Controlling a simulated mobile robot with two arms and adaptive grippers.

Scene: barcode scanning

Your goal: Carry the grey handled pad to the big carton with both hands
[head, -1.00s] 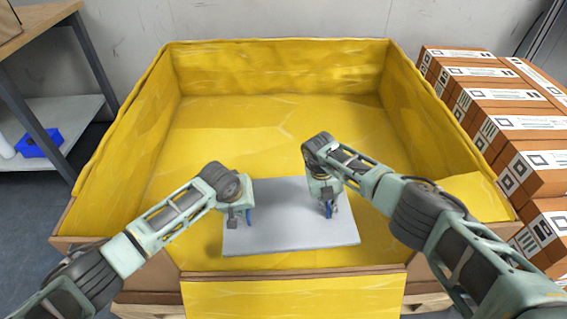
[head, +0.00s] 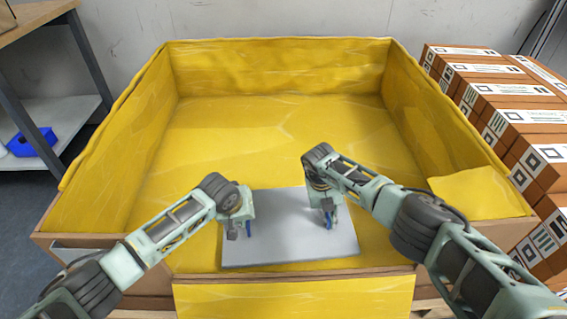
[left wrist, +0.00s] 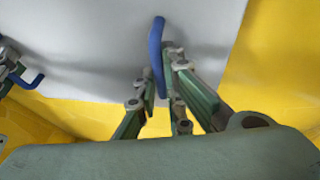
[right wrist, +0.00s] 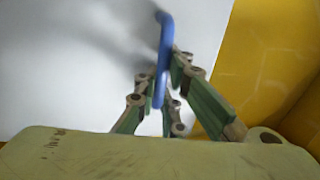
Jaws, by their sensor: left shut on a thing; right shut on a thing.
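The flat grey pad (head: 290,247) is level and seen from above, inside the outline of the big yellow-lined carton (head: 270,125) near its front edge. I cannot tell how high it is above the carton floor. My left gripper (head: 247,230) is shut on a blue handle (left wrist: 156,55) at the pad's left side. My right gripper (head: 328,220) is shut on the other blue handle (right wrist: 163,60), toward the pad's right side. In the head view the grippers partly hide the handles.
Stacked brown boxes (head: 530,118) with white labels stand right of the carton. A shelf (head: 85,118) with a blue bin (head: 33,143) is at the left. The carton's visible floor behind the pad is empty. A yellow front flap (head: 295,300) hangs below the front edge.

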